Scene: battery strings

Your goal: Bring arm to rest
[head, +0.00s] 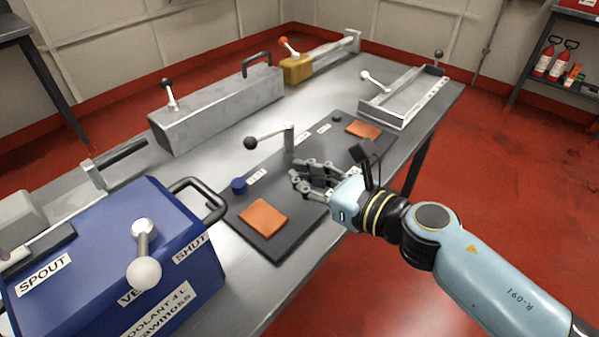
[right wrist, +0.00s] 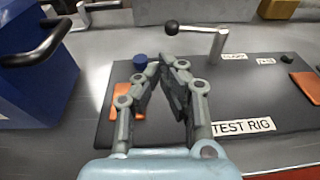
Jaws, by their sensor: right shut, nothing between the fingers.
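My right arm (head: 490,275) comes in from the lower right in the head view. Its gripper (head: 297,178) hangs over the dark test rig board (head: 285,240), close to the rig's lever (head: 268,138) with a black ball. In the right wrist view the fingertips (right wrist: 163,64) meet and hold nothing. The lever (right wrist: 195,30) stands beyond them there, apart from the fingers. A blue knob (head: 239,186) and two orange pads (head: 263,216) (head: 363,130) are on the board. My left gripper is out of view.
A blue coolant box (head: 110,270) with a black handle stands at the front left. A grey metal block (head: 220,105), a yellow block (head: 297,68) and an open metal tray (head: 405,105) are farther along the table. Red floor right of the table is clear.

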